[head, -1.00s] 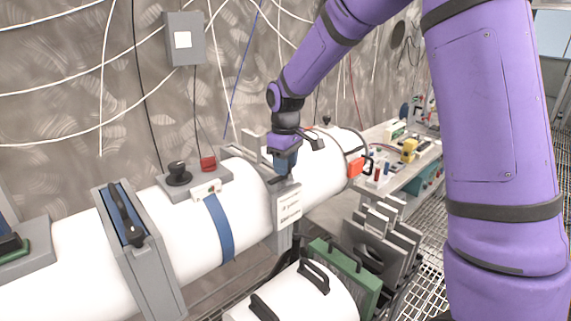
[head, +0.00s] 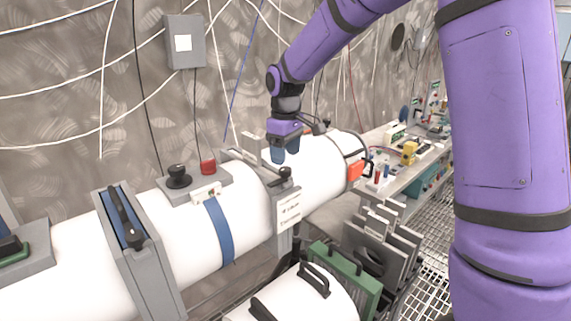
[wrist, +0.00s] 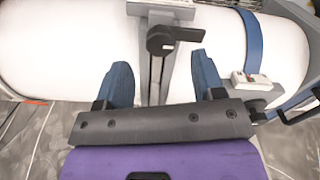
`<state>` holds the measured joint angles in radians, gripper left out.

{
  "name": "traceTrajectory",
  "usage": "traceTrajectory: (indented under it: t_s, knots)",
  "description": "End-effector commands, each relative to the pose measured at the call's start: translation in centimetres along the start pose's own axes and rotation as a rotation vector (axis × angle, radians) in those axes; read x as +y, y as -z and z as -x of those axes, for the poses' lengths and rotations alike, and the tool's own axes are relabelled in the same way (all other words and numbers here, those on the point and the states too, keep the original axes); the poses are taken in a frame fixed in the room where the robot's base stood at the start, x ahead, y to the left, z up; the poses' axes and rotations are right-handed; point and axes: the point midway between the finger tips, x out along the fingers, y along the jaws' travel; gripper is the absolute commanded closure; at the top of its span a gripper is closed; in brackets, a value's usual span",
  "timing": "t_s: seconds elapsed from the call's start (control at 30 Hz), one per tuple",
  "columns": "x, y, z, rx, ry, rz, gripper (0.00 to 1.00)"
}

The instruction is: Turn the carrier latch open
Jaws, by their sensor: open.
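The carrier latch (head: 285,175), a small black knob with a flat handle, sits on top of a grey collar (head: 289,208) around the white tube (head: 315,165). In the wrist view the latch (wrist: 162,41) lies just beyond my fingertips, its handle pointing right, roughly along the tube. My gripper (head: 285,152) is open and empty, just above and behind the latch in the head view and apart from it. In the wrist view the blue fingers of my gripper (wrist: 160,65) are spread wide, with the grey collar bar between them.
A blue strap (head: 219,230) with a white buckle (head: 205,192) circles the tube left of the collar. A clamp with a black handle (head: 125,215) stands farther left. A red button (head: 207,166) and black knob (head: 179,174) sit behind. A cluttered bench (head: 400,170) is at right.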

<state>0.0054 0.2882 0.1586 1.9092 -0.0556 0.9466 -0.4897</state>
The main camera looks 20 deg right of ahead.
Motion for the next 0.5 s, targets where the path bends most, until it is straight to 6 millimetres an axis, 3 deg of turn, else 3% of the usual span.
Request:
traceTrajectory:
  t_s: [0.2, 0.5]
  knots:
    - [0.0, 0.0, 4.0, 0.003, -0.001, 0.0, 0.37]
    - [0.0, 0.0, 6.4, 0.0, 0.0, 0.001, 0.37]
